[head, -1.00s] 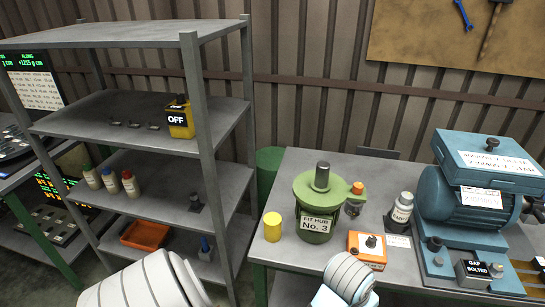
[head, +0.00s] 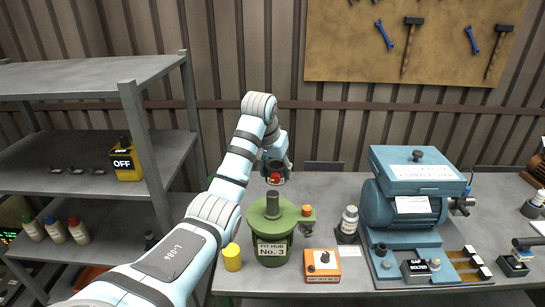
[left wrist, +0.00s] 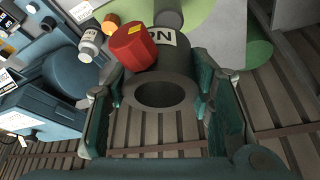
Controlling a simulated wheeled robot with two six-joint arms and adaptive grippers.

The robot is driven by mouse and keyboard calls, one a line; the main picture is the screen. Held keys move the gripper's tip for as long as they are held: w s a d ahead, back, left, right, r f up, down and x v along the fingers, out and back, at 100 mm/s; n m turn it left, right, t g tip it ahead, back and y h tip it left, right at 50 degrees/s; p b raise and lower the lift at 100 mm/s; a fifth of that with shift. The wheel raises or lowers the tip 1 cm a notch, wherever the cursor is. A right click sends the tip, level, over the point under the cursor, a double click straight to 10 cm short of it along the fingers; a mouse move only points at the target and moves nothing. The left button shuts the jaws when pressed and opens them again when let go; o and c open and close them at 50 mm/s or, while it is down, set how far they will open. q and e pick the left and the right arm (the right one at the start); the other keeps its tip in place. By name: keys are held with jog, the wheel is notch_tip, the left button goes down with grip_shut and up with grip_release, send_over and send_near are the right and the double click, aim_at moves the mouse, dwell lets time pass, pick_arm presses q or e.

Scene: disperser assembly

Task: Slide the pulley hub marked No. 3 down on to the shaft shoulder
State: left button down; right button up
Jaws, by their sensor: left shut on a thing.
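The green stand (head: 270,236) on the bench carries a label reading "FIT HUB No. 3". A grey shaft (head: 272,204) rises upright from its top. My left gripper (head: 275,176) is just behind and above the shaft in the head view. In the left wrist view, its teal fingers are shut on a dark grey pulley hub (left wrist: 180,62), a ring with an open bore, a red knob (left wrist: 134,47) and a partly hidden label ending in "N". The shaft (left wrist: 168,12) shows beyond the hub; they look apart. My right gripper is not in view.
A yellow cylinder (head: 232,258), an orange box (head: 323,264) and a white bottle (head: 348,221) stand close around the stand. An orange-capped fitting (head: 307,211) is at its right. A blue motor (head: 412,207) stands further right. A grey shelf (head: 90,75) is at the left.

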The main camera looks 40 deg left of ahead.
pick_arm(q)
jog(key=shift+a+r, duration=0.6)
jog(key=shift+r, duration=0.25)
jog(key=shift+w, duration=0.1)
notch_tip(320, 180, down, 6)
jog(key=shift+r+b, duration=0.2)
jog(key=shift+b, duration=0.9)
jog(key=shift+f, duration=0.1)
jog(key=shift+s+d+p, duration=0.1)
jog(key=shift+s+p, duration=0.1)
jog(key=shift+p, duration=0.45)
